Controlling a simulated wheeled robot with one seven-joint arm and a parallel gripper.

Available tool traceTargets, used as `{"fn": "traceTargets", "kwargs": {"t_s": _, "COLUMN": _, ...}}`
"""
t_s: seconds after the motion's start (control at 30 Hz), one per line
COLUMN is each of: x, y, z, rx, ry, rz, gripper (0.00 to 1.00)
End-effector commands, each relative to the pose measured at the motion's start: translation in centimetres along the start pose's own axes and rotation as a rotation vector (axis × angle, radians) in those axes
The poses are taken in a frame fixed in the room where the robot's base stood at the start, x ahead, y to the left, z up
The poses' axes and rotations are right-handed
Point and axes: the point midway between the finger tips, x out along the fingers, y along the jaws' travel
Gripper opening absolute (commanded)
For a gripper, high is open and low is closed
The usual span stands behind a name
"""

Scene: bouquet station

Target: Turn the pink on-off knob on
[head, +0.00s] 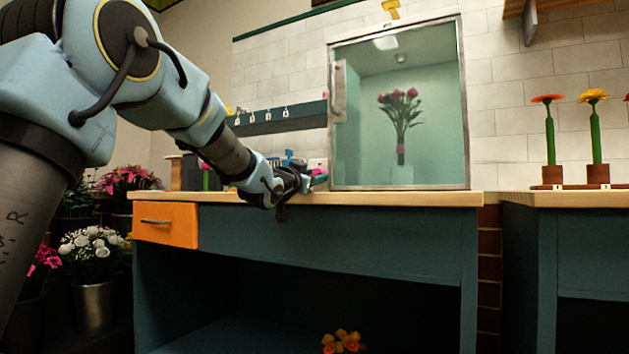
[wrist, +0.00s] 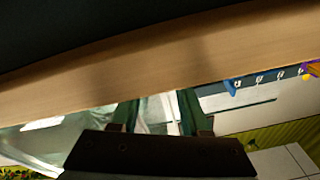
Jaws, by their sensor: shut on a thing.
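My gripper (head: 318,177) is at the front of the counter, just left of the glass cabinet. A small pink patch (head: 318,171) shows right at its fingertips and looks like the pink knob, though its shape and turned position are too small to tell. The gripper is shut on it. In the wrist view the two green fingers of my gripper (wrist: 160,108) stand apart, with a pale area between them, and no pink is clear there. Another small pink spot (head: 326,94) shows at the cabinet's left edge.
The glass cabinet (head: 465,120) with pink flowers (head: 400,108) inside stands close on the right. The wooden counter edge (head: 400,199) runs below my gripper. A hook rail (head: 285,115) is behind, and an orange drawer (head: 166,226) is at the left. Flowers (head: 550,130) stand on the right counter.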

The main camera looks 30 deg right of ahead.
Motion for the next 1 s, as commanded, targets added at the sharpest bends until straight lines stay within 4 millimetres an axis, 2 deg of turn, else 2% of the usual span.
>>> {"fn": "traceTargets", "kwargs": {"t_s": 0.33, "x": -0.03, "y": -0.07, "z": 0.21, "rx": 0.133, "ry": 0.007, "rz": 0.018, "gripper": 0.0}}
{"fn": "traceTargets", "kwargs": {"t_s": 0.87, "x": -0.02, "y": -0.07, "z": 0.16, "rx": 0.157, "ry": 0.008, "rz": 0.022, "gripper": 0.0}}
{"fn": "traceTargets", "kwargs": {"t_s": 0.9, "x": -0.02, "y": -0.06, "z": 0.16, "rx": 0.157, "ry": 0.008, "rz": 0.022, "gripper": 0.48}}
{"fn": "traceTargets", "kwargs": {"t_s": 1.0, "x": -0.01, "y": -0.06, "z": 0.14, "rx": 0.156, "ry": 0.009, "rz": 0.022, "gripper": 0.58}}
